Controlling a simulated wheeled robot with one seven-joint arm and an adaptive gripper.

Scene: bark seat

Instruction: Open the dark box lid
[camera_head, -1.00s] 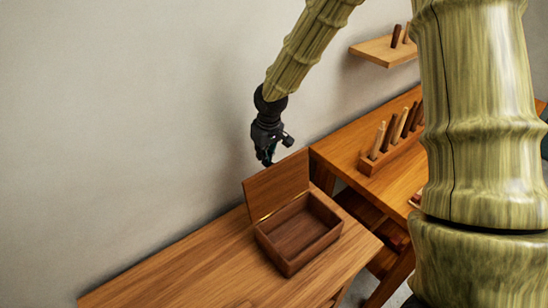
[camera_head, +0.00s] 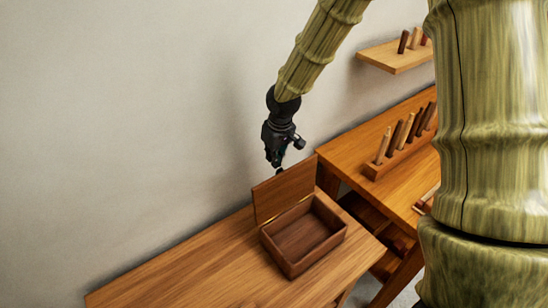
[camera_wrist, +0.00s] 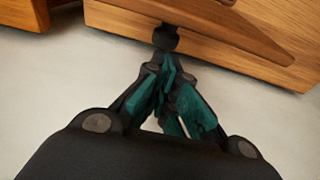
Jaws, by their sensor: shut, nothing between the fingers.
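The dark wooden box (camera_head: 290,262) stands on the low bench, and its inside is visible and empty. Its lid (camera_head: 284,190) stands up open on the hinge side, towards the wall, leaning back a little. My gripper (camera_head: 278,168) is just above and behind the lid's top edge in the head view; I cannot tell whether it touches the lid. In the wrist view my gripper (camera_wrist: 168,68) has its teal-padded fingers together with nothing between them. A wooden edge, probably the lid (camera_wrist: 225,25), lies past the fingertips there.
The low bench (camera_head: 190,262) has free room left of the box. A higher table (camera_head: 362,158) on the right holds a rack (camera_head: 395,160) with several wooden pegs. A small wall shelf (camera_head: 392,56) is above it. The pale wall is close behind my gripper.

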